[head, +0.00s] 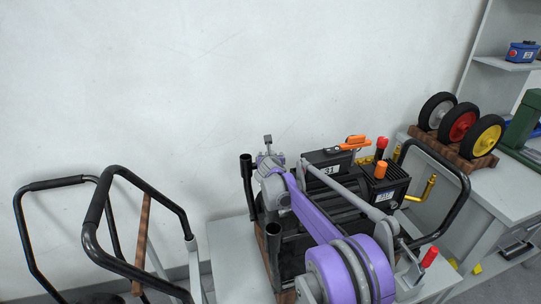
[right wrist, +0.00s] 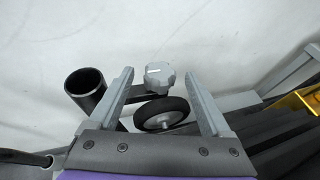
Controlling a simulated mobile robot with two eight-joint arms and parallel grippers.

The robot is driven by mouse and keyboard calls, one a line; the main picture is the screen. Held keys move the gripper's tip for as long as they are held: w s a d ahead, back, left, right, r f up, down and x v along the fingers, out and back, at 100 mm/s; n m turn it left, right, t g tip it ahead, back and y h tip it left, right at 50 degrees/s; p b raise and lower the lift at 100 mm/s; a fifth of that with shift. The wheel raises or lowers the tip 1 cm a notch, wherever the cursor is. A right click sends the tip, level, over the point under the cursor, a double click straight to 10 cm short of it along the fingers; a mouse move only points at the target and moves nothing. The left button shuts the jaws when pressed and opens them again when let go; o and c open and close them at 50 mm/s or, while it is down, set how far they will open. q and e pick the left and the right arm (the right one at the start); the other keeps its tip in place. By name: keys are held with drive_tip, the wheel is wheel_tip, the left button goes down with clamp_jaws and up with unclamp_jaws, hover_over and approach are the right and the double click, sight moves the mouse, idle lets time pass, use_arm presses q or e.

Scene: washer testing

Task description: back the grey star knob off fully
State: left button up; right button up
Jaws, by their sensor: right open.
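The grey star knob (right wrist: 160,76) shows in the right wrist view with a white mark on its face. It sits at the end of a dark bar beside an open black tube (right wrist: 86,88). My right gripper (right wrist: 159,84) is open, with one grey finger on each side of the knob and visible gaps between. I cannot tell how deep the knob lies between the fingers. In the head view my right gripper (head: 270,160) is at the left end of the black machine (head: 325,215); the knob is too small to make out surely there. My left gripper is not in view.
A small black wheel (right wrist: 162,114) lies just below the knob in the right wrist view. Upright black tubes (head: 246,175) stand close to my right gripper. Black handle frames (head: 135,262) stand at the left. Coloured wheels (head: 462,124) rest on the bench at the right.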

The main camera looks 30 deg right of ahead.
drive_tip(key=v, duration=0.7)
drive_tip(key=shift+s+a+r, duration=0.15)
drive_tip(key=shift+s, duration=0.15)
drive_tip(key=shift+r, duration=0.1)
drive_tip(key=s+a+r+n+t+y+p, duration=0.1)
drive_tip(key=s+a+r+n+t+y, duration=0.15)
drive_tip(key=a+r+n, duration=0.4)
drive_tip(key=s+a+r+n+t+y+p, duration=0.2)
drive_tip(key=s+a+r+n+y, duration=0.15)
drive_tip(key=a+n, duration=0.6)
drive_tip(key=s+a+f+n+g+y, duration=0.2)
drive_tip(key=s+a+n+y, duration=0.3)
drive_tip(key=s+n, duration=0.4)
drive_tip(key=s+a+f+n+g+p, duration=0.1)
drive_tip(key=s+a+f+n+g, duration=0.25)
drive_tip(key=s+n, duration=0.3)
drive_tip(key=s+a+f+n+g+p, duration=0.2)
drive_tip(key=s+f+n, duration=0.3)
drive_tip(key=s, duration=0.2)
drive_tip(key=s+d+f+n+g+h, duration=0.1)
drive_tip(key=s+d+f+n+h, duration=0.1)
drive_tip(key=s, duration=0.3)
drive_tip(key=s+d+f+n+g+h, duration=0.2)
drive_tip(key=s+f+n, duration=0.1)
drive_tip(key=s+f, duration=0.1)
drive_tip(key=shift+s+d+f+n+p, duration=0.35)
drive_tip(key=shift+s+d, duration=0.05)
drive_tip(key=shift+s, duration=0.4)
